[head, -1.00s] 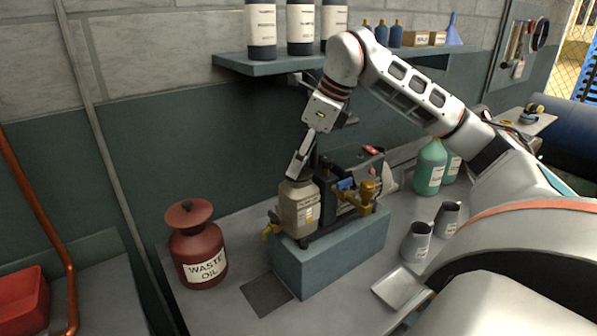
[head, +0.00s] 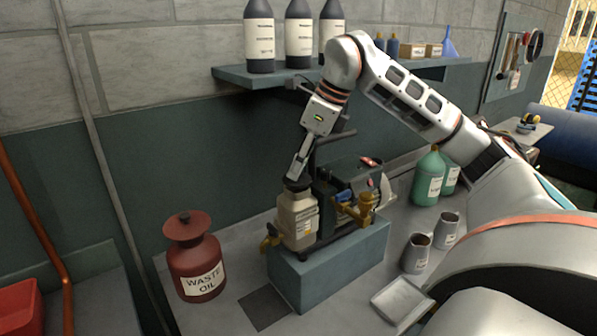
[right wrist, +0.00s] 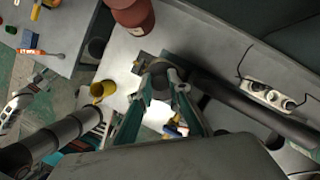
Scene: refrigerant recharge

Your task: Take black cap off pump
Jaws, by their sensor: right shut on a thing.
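The pump (head: 345,200) stands on a blue-grey block, with a beige reservoir (head: 298,220) at its left front. A black cap (head: 297,184) sits at the top of the reservoir. My right gripper (head: 297,176) comes down from above and is shut on the cap. The cap appears at or very close to the reservoir's neck; I cannot tell whether it is loose. In the right wrist view the fingers (right wrist: 165,84) close in around a dark round top, and much of the pump is hidden below.
A red waste oil can (head: 196,265) stands left of the block (head: 330,265). A pale square tray (head: 402,300) and two grey metal cups (head: 416,252) are to the right. Green jugs (head: 428,180) stand behind them. A shelf (head: 345,66) with dark bottles hangs above.

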